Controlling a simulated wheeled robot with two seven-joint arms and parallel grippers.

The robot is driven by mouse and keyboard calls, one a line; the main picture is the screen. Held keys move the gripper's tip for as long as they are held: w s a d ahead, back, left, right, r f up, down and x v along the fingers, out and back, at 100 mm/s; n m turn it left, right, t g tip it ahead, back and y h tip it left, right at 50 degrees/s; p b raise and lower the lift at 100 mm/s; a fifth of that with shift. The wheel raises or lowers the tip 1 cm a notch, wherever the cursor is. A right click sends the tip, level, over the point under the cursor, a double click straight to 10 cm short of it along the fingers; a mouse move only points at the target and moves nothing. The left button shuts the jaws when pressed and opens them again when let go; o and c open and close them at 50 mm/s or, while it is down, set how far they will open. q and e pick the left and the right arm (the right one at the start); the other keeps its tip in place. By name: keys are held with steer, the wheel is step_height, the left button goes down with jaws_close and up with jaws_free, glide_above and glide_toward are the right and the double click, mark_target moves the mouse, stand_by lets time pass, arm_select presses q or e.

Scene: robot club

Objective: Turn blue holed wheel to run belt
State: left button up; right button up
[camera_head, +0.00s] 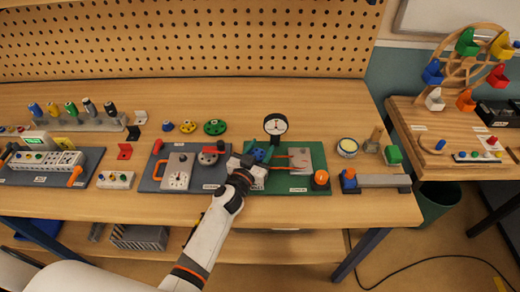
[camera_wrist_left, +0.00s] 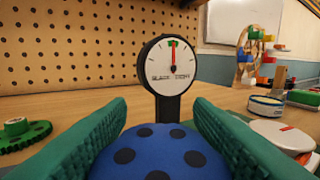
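The blue holed wheel (camera_head: 258,153) is on the green board (camera_head: 290,190), just below the round gauge (camera_head: 275,125). My left gripper (camera_head: 250,160) is at this wheel and partly covers it. In the left wrist view, the blue wheel (camera_wrist_left: 160,155) with black holes lies between the two green fingers (camera_wrist_left: 160,115), which stand apart at its sides. Whether they press on it cannot be told. The gauge (camera_wrist_left: 173,63) stands beyond, its needle pointing up. The red belt (camera_head: 291,160) runs right from the wheel area over a pale block. My right gripper is out of view.
An orange knob (camera_head: 320,179) sits at the green board's right end. A grey board (camera_head: 180,172) with a dial and red knob adjoins on the left. A loose green holed wheel (camera_head: 215,127) lies behind.

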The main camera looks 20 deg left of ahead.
arm_select(q)
steer(key=shift+c, duration=1)
steer(key=shift+r+m+h+p, duration=0.2)
steer(key=shift+m+h+p, duration=0.5)
steer(key=shift+h+p, duration=0.3)
steer(key=shift+m+g+h+p, duration=0.5)
steer(key=shift+m+g+h, duration=0.15)
steer(key=shift+h, duration=0.45)
steer(key=shift+d+f+m+g+h, duration=0.15)
steer(key=shift+m+g+h, duration=0.2)
steer(key=shift+m+h, duration=0.45)
steer(key=shift+s+d+m+g+h, duration=0.15)
steer(key=shift+m+g+h, duration=0.6)
steer(key=shift+h, duration=0.75)
steer(key=shift+d, duration=0.1)
steer(key=o, duration=1)
steer(key=shift+c, duration=0.2)
